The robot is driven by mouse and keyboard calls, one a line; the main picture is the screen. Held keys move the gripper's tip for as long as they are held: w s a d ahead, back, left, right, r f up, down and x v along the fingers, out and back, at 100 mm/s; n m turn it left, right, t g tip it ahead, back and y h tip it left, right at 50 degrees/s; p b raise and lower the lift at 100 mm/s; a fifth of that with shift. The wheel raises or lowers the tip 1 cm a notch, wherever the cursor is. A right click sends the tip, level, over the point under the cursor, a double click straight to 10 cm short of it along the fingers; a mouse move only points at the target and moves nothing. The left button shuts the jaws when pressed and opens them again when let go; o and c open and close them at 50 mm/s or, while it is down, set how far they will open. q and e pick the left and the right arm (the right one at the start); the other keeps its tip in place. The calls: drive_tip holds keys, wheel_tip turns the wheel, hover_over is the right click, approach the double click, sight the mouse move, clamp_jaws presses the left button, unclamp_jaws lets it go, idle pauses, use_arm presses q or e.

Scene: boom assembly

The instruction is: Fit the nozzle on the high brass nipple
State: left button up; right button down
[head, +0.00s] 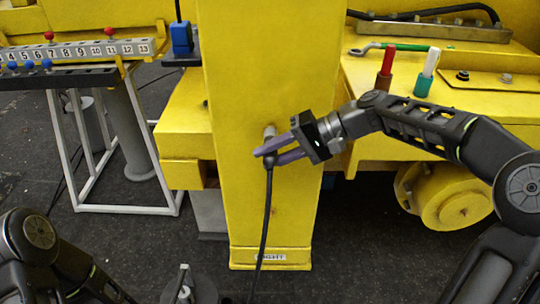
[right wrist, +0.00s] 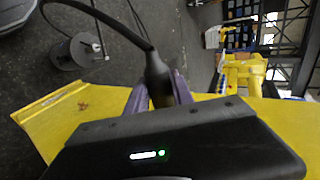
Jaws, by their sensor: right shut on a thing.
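My right gripper (head: 264,157) is shut on the dark nozzle (head: 269,163) in front of the yellow post. The nozzle's black hose (head: 265,215) hangs straight down from it. A short stub (head: 270,131), apparently the high nipple, sticks out of the post just above the fingers. Whether the nozzle touches it cannot be told. In the right wrist view the nozzle (right wrist: 157,75) sits between the purple fingers (right wrist: 158,98), with the hose curving up and left. Its far end is hidden by the gripper body. My left arm shows at the lower left; its gripper is out of view.
The yellow post (head: 235,80) carries a label plate (head: 270,257) near its foot. A numbered rack (head: 90,50) stands at left on a white frame. Red and white-green handles (head: 386,65) stand on the yellow deck at right. A grey stand (head: 185,288) is on the floor.

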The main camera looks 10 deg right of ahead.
drive_tip(key=shift+w, duration=0.2)
drive_tip(key=c, duration=1)
unclamp_jaws()
drive_tip(key=shift+d, duration=0.15)
drive_tip(key=shift+s+d+r, duration=0.1)
drive_tip(key=shift+d+r, duration=0.05)
drive_tip(key=shift+d, duration=0.15)
drive_tip(key=b+v, duration=0.1)
drive_tip(key=v, duration=0.6)
drive_tip(key=shift+a, duration=0.1)
